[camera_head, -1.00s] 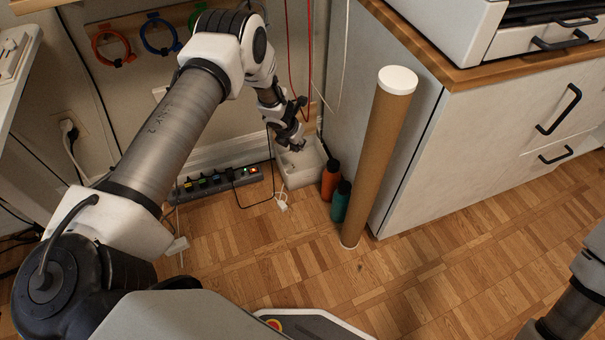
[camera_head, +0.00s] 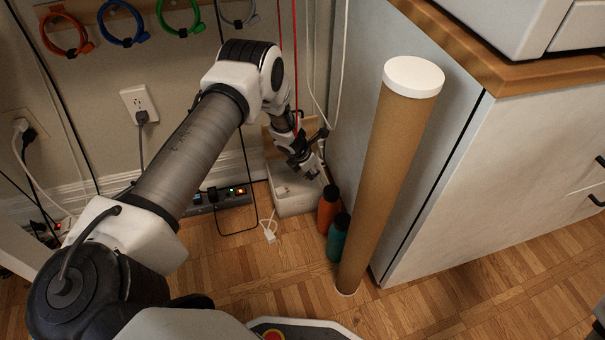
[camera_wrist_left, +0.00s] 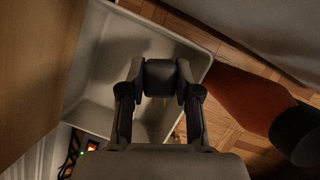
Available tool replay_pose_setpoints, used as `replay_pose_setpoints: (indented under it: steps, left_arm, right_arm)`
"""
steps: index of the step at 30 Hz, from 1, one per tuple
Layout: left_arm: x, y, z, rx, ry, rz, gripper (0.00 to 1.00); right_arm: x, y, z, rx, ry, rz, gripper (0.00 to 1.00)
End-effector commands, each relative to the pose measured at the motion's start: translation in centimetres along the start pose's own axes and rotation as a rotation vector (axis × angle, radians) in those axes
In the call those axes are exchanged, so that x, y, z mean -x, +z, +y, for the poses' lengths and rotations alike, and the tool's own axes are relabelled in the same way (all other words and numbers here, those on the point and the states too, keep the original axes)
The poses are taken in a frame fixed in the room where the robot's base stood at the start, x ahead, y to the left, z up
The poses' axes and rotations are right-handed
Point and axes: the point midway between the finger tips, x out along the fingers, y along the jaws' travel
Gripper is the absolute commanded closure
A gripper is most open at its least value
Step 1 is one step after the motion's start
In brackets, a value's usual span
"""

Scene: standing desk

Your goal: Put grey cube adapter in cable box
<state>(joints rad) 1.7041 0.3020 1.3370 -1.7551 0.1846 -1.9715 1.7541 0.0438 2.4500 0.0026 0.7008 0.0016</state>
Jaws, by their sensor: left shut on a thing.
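The cable box is a pale, open bin (camera_head: 293,207) on the floor against the wall; it fills much of the left wrist view (camera_wrist_left: 98,112). My left gripper (camera_head: 310,173) reaches down over the box's right part. In the left wrist view, the gripper (camera_wrist_left: 160,82) is shut on a dark grey cube adapter (camera_wrist_left: 160,76), with thin brassy prongs showing below it. The adapter is over the box opening near its right wall; its exact height is hard to tell. In the head view the adapter cannot be made out clearly. My right gripper is out of view.
An orange bottle (camera_head: 328,208) and a teal bottle (camera_head: 338,238) stand right of the box, beside a tall cardboard tube (camera_head: 385,165). A power strip (camera_head: 222,197) lies left. A white charger with cable (camera_head: 269,233) lies in front. Cords hang behind the arm.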

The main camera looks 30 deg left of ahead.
Motion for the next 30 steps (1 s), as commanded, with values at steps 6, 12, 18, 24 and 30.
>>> replay_pose_setpoints:
  steps: [6, 12, 18, 24, 30]
  left_arm:
    - [-5.0, -2.2, -0.1, 0.0, 0.0, 0.001, 1.0]
    - [-8.0, -3.4, -0.1, 0.001, -0.001, 0.001, 1.0]
    - [-8.4, -3.5, -0.1, 0.001, 0.0, 0.0, 1.0]
    - [-8.7, -3.7, -0.1, 0.001, 0.0, 0.001, 1.0]
    - [-8.7, -3.7, -0.1, 0.001, 0.0, 0.001, 0.57]
  right_arm:
    - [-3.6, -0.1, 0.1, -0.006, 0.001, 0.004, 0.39]
    - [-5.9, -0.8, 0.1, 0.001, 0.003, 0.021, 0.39]
    - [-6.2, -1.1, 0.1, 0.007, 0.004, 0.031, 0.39]
    - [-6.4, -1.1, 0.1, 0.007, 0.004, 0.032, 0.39]
    - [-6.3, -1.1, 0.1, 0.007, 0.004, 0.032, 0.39]
